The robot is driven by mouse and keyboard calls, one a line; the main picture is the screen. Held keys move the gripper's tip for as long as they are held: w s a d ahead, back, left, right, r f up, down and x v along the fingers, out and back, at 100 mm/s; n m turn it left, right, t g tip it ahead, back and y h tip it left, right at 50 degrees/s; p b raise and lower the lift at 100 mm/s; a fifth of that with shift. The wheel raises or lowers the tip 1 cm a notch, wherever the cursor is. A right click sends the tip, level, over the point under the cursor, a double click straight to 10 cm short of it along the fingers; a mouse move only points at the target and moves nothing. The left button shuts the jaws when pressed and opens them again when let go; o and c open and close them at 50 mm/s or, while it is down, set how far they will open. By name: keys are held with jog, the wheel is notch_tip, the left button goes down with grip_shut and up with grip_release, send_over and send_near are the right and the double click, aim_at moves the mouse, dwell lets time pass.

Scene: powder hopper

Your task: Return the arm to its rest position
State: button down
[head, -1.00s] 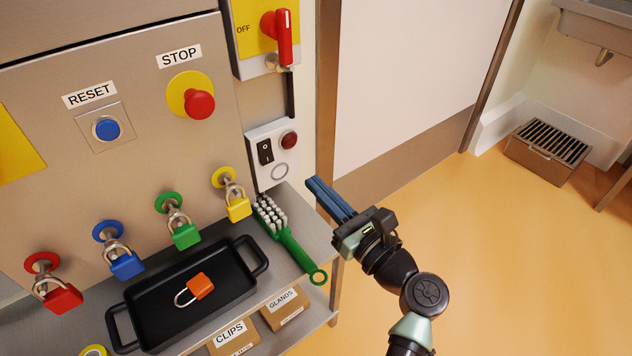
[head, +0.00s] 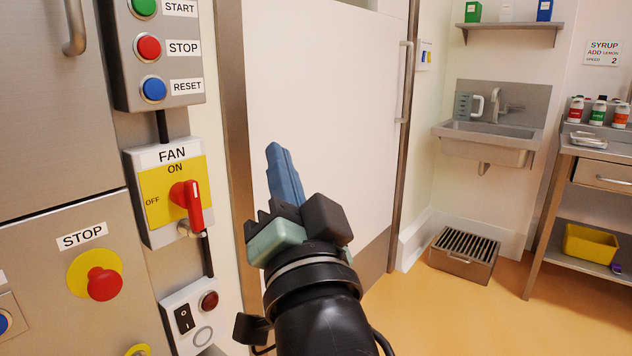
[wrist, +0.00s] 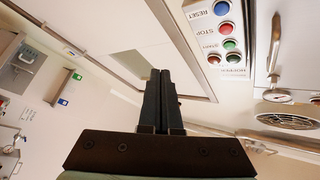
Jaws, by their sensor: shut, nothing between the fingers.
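My gripper (head: 280,172) is raised in front of the pale door in the head view, with its blue-grey fingers pointing up and closed together. Nothing is between the fingers. In the wrist view the two dark fingers (wrist: 160,80) lie side by side, also shut and empty. My gripper stands apart from the panels on the left and touches nothing that I can see.
The FAN switch (head: 188,200) with its red handle is left of my gripper, above a small rocker-switch box (head: 191,318). A red STOP button (head: 104,284) is lower left. The door (head: 325,90) is behind. A sink (head: 487,140) and floor grate (head: 464,255) are right, beside open floor.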

jog(key=s+d+r+n+t+h+p, duration=0.1)
jog(key=s+d+r+n+t+h, duration=0.15)
jog(key=s+r, duration=0.45)
jog(key=s+d+r+n+t+h, duration=0.1)
jog(key=s+r+n+t+h, duration=0.25)
jog(key=s+r, duration=0.4)
notch_tip(320, 180, up, 32)
jog(key=w+p, duration=0.1)
jog(key=p, duration=3.1)
jog(key=shift+w+m+p, duration=0.3)
jog(key=shift+w+m, duration=0.1)
jog(key=shift+f, duration=0.1)
